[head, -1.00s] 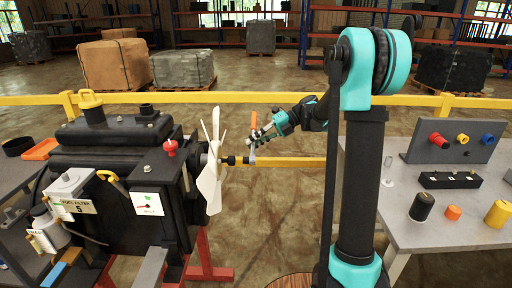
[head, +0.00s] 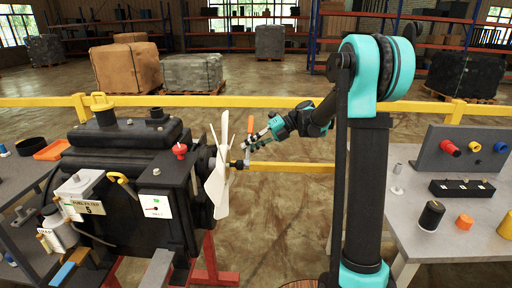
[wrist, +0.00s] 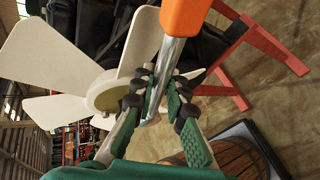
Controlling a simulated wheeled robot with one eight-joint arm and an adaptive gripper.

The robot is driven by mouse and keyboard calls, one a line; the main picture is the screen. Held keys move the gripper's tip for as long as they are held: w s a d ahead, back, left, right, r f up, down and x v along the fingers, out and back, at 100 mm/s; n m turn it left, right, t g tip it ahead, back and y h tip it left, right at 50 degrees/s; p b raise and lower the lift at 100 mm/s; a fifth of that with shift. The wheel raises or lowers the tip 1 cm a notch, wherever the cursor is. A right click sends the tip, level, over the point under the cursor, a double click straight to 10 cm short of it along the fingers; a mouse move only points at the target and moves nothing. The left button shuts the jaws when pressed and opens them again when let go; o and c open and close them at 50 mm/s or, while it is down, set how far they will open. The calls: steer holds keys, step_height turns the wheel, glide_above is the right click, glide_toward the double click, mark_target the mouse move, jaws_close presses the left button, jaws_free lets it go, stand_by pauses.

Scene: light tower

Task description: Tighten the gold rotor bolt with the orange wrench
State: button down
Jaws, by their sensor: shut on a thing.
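The orange wrench has an orange handle (head: 251,124) pointing up and a silver shaft. It also shows large in the wrist view (wrist: 184,16), where its shaft runs down between the fingers. My gripper (head: 250,144) is shut on the silver shaft, just right of the white rotor (head: 218,182). The rotor's hub (wrist: 104,94) lies left of the fingers there.
The black engine (head: 125,165) stands left with a fuel filter and red knob. A yellow rail (head: 290,168) runs behind my gripper. A grey table (head: 455,185) with colored caps and a panel stands right. Open floor lies between them.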

steer(key=shift+s+r+n+t, duration=0.35)
steer(key=shift+r+n+t, duration=0.1)
steer(key=shift+r, duration=0.1)
steer(key=shift+s+r+n+t, duration=0.3)
steer(key=shift+r+n+t, duration=0.15)
steer(key=shift+r, duration=0.1)
steer(key=shift+s+r+n+t, duration=0.7)
steer(key=shift+r+n+t, duration=0.1)
steer(key=shift+r+t, duration=0.1)
steer(key=shift+s+r+n+t, duration=0.55)
steer(key=shift+s+n+t, duration=0.15)
steer(key=shift+s+n, duration=0.1)
steer(key=shift+a, duration=0.25)
steer(key=shift+w, duration=0.1)
steer(key=shift+a, duration=0.7)
